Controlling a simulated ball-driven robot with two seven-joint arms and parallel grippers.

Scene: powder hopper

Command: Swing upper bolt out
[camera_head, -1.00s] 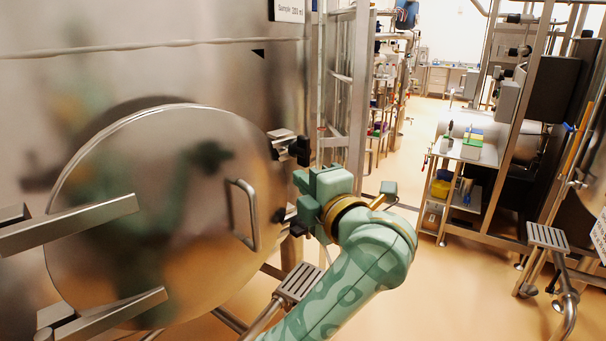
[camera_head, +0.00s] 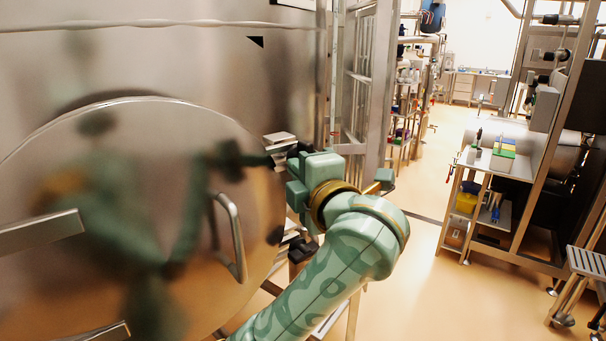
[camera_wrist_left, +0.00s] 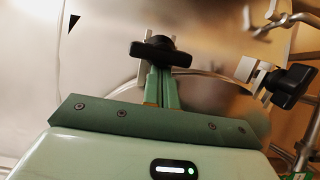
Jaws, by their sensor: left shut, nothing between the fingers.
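The upper bolt's black knob (camera_head: 298,149) stands by its metal bracket (camera_head: 279,139) at the right rim of the round steel door (camera_head: 110,200). My left gripper (camera_wrist_left: 160,78) is shut and empty. Its fingertips are right at the upper bolt's knob (camera_wrist_left: 160,50) in the left wrist view; I cannot tell if they touch. In the head view, the green gripper body partly hides the knob. The lower bolt's black knob (camera_head: 302,250) is below the gripper, and also shows at the right of the wrist view (camera_wrist_left: 292,86). My right gripper is out of view.
A curved door handle (camera_head: 232,238) projects just left of my left gripper. A steel frame (camera_head: 345,100) rises behind it. A cart with bins (camera_head: 490,185) stands to the right. The floor between is open.

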